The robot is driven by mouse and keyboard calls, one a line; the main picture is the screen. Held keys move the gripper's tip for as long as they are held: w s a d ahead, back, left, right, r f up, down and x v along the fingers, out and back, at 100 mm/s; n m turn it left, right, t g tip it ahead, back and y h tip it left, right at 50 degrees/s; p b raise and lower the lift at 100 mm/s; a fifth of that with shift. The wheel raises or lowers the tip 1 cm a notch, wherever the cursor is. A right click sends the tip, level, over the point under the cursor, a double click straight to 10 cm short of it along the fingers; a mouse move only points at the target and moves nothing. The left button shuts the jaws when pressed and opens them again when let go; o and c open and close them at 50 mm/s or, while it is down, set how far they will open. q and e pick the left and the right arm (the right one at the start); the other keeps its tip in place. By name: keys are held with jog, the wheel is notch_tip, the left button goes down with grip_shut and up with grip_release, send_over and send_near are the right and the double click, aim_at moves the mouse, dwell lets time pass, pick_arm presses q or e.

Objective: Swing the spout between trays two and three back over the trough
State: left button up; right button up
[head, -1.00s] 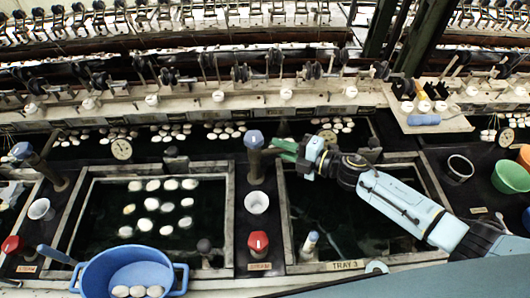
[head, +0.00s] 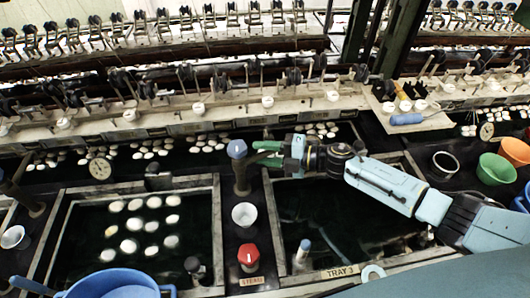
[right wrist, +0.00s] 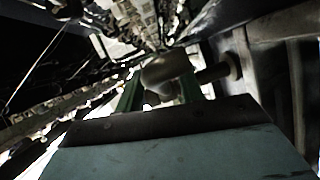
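The spout between trays two and three is a dark upright post with a blue cap (head: 238,150), on the dark strip between the two basins. Which way its outlet points is hard to tell. My right gripper (head: 266,153) comes in from the right above the far edge of tray three (head: 340,272). Its green fingers are apart, with their tips close beside the post just below the cap. In the right wrist view a rounded pale metal part (right wrist: 166,68) shows between the fingers, with a short pipe to its right. Contact cannot be told. My left gripper is out of view.
Tray two (head: 216,235) at left holds several white cocoons. A white cup (head: 244,214) and a red knob (head: 248,256) stand in front of the spout. A blue basin (head: 150,287) is at the front left. The dark trough (head: 270,133) runs behind.

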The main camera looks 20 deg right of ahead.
jog(key=b+v, duration=0.1)
jog(key=v, duration=1.2)
jog(key=shift+d, duration=0.2)
jog(key=shift+s, duration=0.1)
